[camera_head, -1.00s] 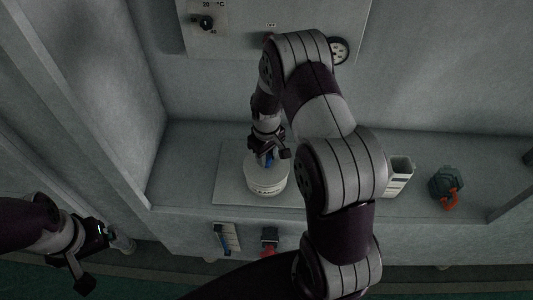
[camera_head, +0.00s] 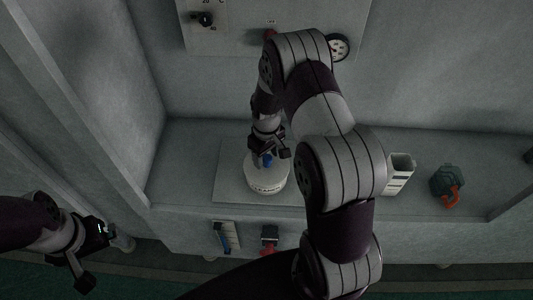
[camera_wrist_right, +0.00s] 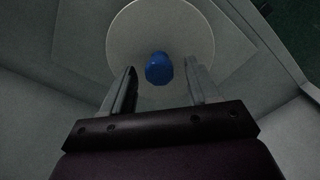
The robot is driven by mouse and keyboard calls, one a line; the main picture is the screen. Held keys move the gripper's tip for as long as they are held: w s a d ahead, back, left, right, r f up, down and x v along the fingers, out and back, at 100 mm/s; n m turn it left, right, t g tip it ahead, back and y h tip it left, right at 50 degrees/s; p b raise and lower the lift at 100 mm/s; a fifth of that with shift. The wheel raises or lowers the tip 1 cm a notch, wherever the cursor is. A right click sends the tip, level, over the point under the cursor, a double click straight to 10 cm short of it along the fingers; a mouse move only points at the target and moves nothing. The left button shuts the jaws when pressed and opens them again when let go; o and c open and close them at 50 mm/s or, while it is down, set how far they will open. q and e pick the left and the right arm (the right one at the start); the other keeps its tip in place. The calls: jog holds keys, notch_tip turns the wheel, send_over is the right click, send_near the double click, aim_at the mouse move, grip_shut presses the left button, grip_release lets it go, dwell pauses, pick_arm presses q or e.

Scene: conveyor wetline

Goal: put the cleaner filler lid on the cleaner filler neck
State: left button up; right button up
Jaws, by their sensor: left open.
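The blue lid (camera_head: 267,160) sits on top of the white round cleaner container (camera_head: 266,183), whose lettering is partly readable. In the right wrist view the blue lid (camera_wrist_right: 159,69) lies over the pale disc of the container top (camera_wrist_right: 190,30), towards its near edge. My right gripper (camera_head: 270,150) is above the container. Its fingers (camera_wrist_right: 160,80) are apart, one to each side of the lid, with a gap on both sides. The neck cannot be made out under the lid. My left gripper (camera_head: 103,258) is open and empty at the lower left, away from the container.
A white open-topped box (camera_head: 399,174) and a dark green padlock-like item with an orange loop (camera_head: 447,184) stand to the right on the ledge. Below the ledge front are a blue-and-white gauge (camera_head: 226,237) and a red-handled fitting (camera_head: 269,238). A control panel (camera_head: 235,25) is behind.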

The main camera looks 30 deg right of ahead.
notch_tip(320, 180, up, 13)
jog(key=shift+f+p, duration=0.15)
jog(key=shift+p, duration=0.3)
dwell(0.5)
jog(key=s+a+r+m+p, duration=0.1)
jog(key=s+a+r+p, duration=0.2)
jog(key=s+a+r, duration=0.1)
jog(key=s+a+r+m+t+p, duration=0.1)
jog(key=s+a+r+p, duration=0.3)
jog(key=s+r, duration=0.3)
jog(key=shift+s, duration=1.25)
jog(key=shift+s+a, duration=0.1)
